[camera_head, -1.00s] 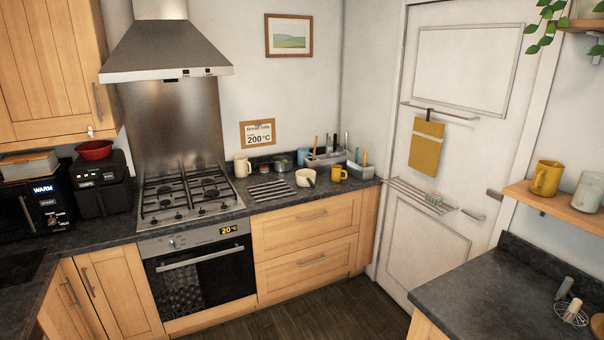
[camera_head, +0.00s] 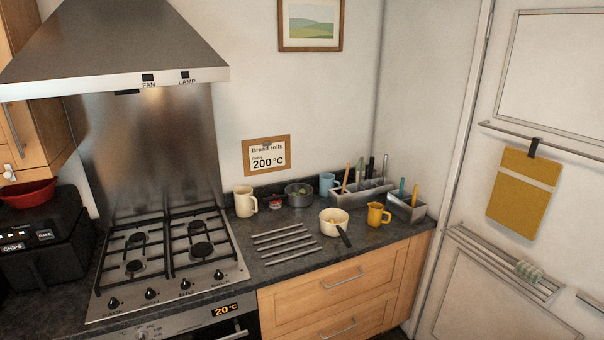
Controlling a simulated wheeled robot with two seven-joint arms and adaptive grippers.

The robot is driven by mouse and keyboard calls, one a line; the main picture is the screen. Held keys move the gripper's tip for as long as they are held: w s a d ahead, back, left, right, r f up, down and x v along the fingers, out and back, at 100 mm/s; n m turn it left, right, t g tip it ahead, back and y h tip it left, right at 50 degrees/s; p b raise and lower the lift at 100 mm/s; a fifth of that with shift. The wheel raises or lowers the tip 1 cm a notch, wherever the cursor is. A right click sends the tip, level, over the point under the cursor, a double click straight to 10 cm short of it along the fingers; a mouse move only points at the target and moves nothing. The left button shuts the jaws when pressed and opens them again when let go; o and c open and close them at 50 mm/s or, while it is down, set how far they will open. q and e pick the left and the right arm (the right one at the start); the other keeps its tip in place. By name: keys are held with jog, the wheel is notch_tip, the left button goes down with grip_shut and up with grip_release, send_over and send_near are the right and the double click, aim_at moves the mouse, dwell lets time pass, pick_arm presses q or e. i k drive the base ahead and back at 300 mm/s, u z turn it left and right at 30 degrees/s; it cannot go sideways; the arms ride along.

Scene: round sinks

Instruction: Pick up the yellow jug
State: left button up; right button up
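The yellow jug (camera_head: 375,214) stands upright on the dark counter near its front edge, right of a cream pan. Its handle points right. Neither of my grippers is in view.
The cream pan (camera_head: 334,222) has a dark handle pointing to the front right. Utensil holders (camera_head: 406,207) stand behind and right of the jug. A cream jug (camera_head: 245,201), a grey pot (camera_head: 299,195) and a blue cup (camera_head: 327,184) stand further back. Metal trivet bars (camera_head: 285,243) and the gas hob (camera_head: 170,250) lie left.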

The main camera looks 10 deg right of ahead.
aim_at(379, 216)
jog(key=z, duration=0.35)
jog(key=i, duration=1.65)
jog(key=z, duration=0.4)
